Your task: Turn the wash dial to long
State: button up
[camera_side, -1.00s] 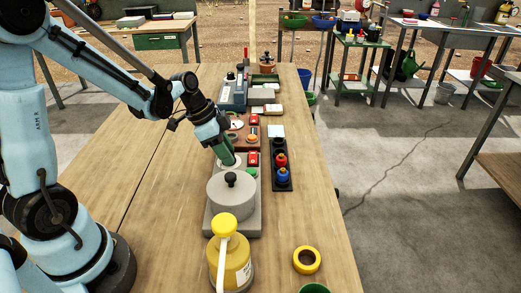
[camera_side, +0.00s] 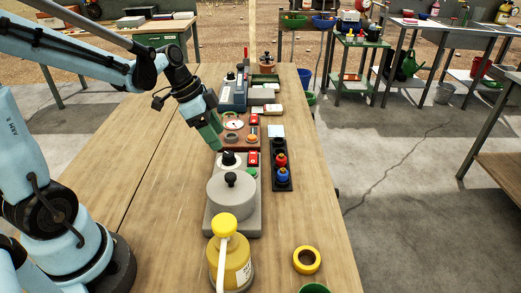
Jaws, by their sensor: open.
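The wash dial appears to be the black knob on a pale round face (camera_side: 229,160), on the grey machine (camera_side: 212,217) behind its round lidded tub (camera_side: 231,196). The knob's pointer and the labels are too small to read. My gripper (camera_side: 217,149), with green fingers, is open and empty. It hangs tilted just above and to the left of the knob, and looks apart from it.
A red switch (camera_side: 253,158) and a green button (camera_side: 252,172) sit right of the dial. A black tray (camera_side: 282,180) holds red and blue knobs. A brown gauge unit (camera_side: 233,125) stands behind. A yellow pump bottle (camera_side: 230,265) and yellow ring (camera_side: 307,260) are in front. The table's left is clear.

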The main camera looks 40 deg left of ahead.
jog(key=shift+v, duration=2.95)
jog(key=s+d+f+n+t+y, duration=0.1)
jog(key=s+d+n+t+y, duration=0.1)
jog(key=s+d+n, duration=0.3)
jog(key=d+n+t, duration=0.1)
jog(key=d+n, duration=0.2)
jog(key=shift+d+f+t+y, duration=0.2)
jog(key=shift+f+t+y, duration=0.05)
jog(key=shift+t+y, duration=0.15)
